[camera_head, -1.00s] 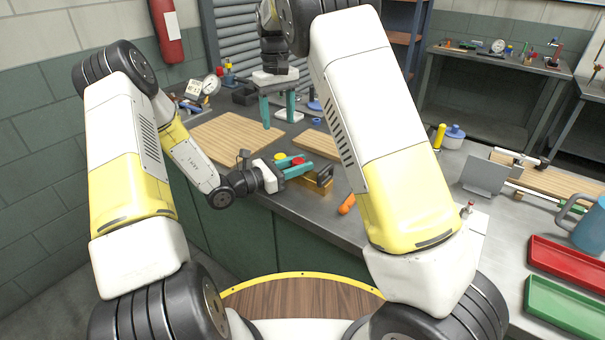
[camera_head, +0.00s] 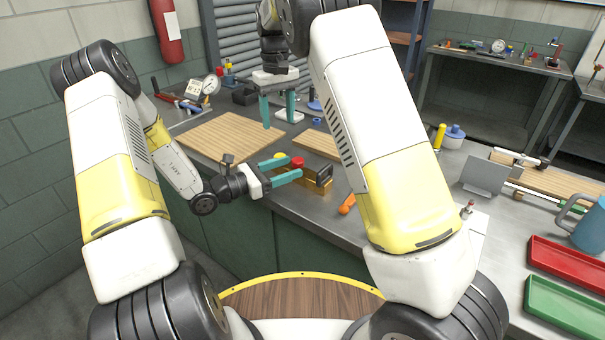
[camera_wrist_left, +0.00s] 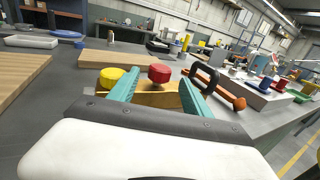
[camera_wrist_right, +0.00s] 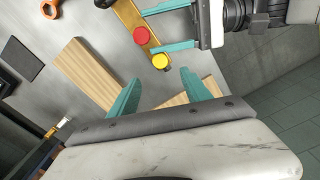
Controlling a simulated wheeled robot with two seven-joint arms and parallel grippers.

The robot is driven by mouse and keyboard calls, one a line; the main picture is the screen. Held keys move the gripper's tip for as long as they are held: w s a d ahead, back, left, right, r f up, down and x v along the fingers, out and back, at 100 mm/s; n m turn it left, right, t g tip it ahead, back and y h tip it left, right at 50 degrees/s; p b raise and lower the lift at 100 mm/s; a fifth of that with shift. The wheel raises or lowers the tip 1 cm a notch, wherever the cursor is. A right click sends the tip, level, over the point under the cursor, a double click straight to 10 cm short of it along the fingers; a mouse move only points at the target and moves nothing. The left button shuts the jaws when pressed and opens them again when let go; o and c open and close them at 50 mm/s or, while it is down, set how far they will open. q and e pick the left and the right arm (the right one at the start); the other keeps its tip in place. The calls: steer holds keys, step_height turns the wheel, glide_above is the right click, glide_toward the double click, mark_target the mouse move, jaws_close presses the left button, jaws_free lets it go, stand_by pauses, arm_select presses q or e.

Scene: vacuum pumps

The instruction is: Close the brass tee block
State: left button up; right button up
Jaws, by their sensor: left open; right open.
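The brass tee block (camera_head: 318,194) lies near the front edge of the bench. It carries a red knob (camera_head: 298,162), a yellow knob (camera_head: 280,155) and an upright black part (camera_head: 324,175) at its right end. My left gripper (camera_head: 301,166) is open and level at the block, pointing right. In the left wrist view the red knob (camera_wrist_left: 159,73) stands between the fingers, with the yellow knob (camera_wrist_left: 112,78) by the left finger. The right wrist view shows the red knob (camera_wrist_right: 141,35) between the left fingertips; contact is unclear. My right gripper (camera_head: 278,119) is open, empty and higher, pointing down.
An orange-handled item (camera_head: 346,204) lies right of the block on the bench. A wooden board (camera_head: 232,136) lies behind on the left, and another board (camera_head: 318,144) lies behind the block. A red tray (camera_head: 570,262) and green tray (camera_head: 565,306) stand at the far right.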

mark_target(293, 166)
arm_select(q)
steer(key=shift+v, duration=1.7)
steer(key=s+d+r+m+g+y, duration=0.2)
steer(key=s+r+m+g, duration=0.35)
steer(key=s+m, duration=0.2)
steer(key=s+d+r+m+g+y, duration=0.2)
steer(key=s+d+r+m+g, duration=0.15)
steer(key=s+r+m, duration=0.4)
arm_select(e)
steer(key=s+d+r+m+t+y, duration=0.1)
steer(key=s+d+r+m+y, duration=0.1)
steer(key=s+d+r, duration=0.4)
steer(key=s+d+r+m+t+y, duration=0.1)
steer(key=s+d+r, duration=0.35)
steer(key=d, duration=0.35)
arm_select(q)
steer(key=s+a+r+m+t+y, duration=0.6)
steer(key=s+a+r+m+y, duration=0.3)
steer(key=a, duration=0.3)
steer(key=shift+m, duration=0.3)
arm_select(e)
steer(key=s+d+f+m+t, duration=0.1)
steer(key=s+d+t, duration=0.1)
steer(key=s, duration=0.8)
steer(key=s+d+f+m+t, duration=0.1)
steer(key=s+d, duration=0.4)
steer(key=s, duration=0.6)
steer(key=shift+m+t+h, duration=0.3)
steer(key=shift+t+h, duration=0.1)
steer(key=shift+t, duration=0.2)
